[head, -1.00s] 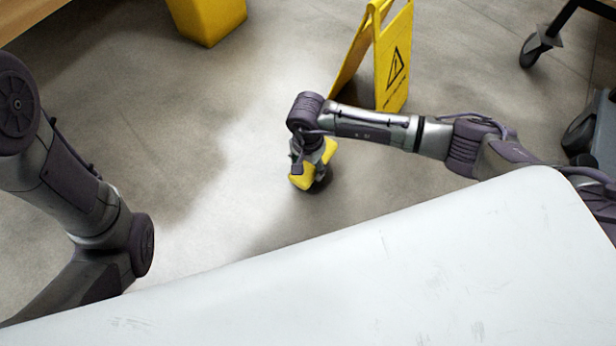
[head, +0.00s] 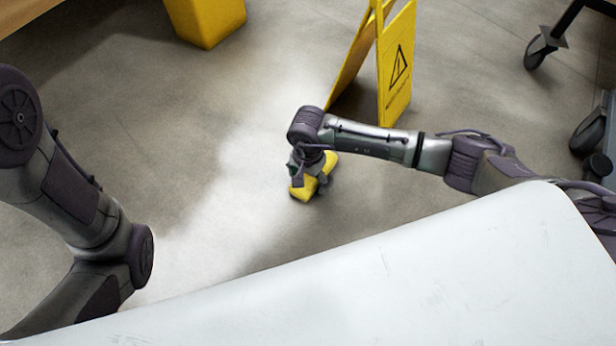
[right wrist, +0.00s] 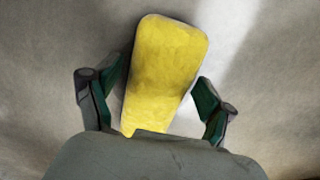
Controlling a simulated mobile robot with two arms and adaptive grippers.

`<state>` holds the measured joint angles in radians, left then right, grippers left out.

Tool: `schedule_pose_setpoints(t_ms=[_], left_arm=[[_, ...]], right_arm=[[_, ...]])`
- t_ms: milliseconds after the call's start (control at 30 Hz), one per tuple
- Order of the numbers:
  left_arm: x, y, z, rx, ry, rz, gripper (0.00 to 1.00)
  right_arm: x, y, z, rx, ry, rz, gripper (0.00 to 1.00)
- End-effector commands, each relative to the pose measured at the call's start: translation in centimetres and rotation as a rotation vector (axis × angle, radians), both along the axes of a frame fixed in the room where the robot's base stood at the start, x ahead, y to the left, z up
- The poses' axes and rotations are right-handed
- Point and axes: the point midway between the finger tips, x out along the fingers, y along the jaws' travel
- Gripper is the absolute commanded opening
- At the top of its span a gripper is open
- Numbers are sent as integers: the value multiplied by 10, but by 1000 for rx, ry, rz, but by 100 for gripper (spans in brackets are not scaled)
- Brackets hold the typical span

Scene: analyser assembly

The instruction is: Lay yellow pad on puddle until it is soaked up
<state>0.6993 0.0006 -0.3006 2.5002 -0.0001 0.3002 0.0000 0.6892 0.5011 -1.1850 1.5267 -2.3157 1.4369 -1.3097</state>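The yellow pad (head: 303,190) is low over or on the floor at the middle of the head view, partly covered by my right gripper (head: 312,175). In the right wrist view the pad (right wrist: 165,75) lies lengthwise between the two fingers of my right gripper (right wrist: 160,92). The fingers stand along its two long sides, very close to it; I cannot tell whether they press on it. I cannot tell if the pad touches the floor. A bright patch (head: 250,160) runs over the floor beside the pad; no clear puddle outline shows. My left gripper is out of view.
A yellow warning sign (head: 397,75) stands on the floor behind my right arm. A yellow bin (head: 207,22) is at the top left. Wheeled legs (head: 540,50) stand at the upper right. A white surface (head: 400,275) fills the front. The floor left of the pad is clear.

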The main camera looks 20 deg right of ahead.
Motion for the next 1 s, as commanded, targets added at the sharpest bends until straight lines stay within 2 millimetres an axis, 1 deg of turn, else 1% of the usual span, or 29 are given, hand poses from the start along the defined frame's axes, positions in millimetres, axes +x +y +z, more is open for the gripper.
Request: schedule_pose_setpoints(t_ms=[300, 467, 567, 667, 1000], left_arm=[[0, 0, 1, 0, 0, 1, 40], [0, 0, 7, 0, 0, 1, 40], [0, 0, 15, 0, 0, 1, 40], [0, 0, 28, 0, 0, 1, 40], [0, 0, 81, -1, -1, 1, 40]], right_arm=[[0, 0, 0, 0, 0, 0, 89], [0, 0, 8, 0, 0, 0, 89], [0, 0, 19, 0, -1, 0, 89], [1, 0, 34, 0, -1, 1, 89], [1, -1, 103, -1, -2, 1, 89]])
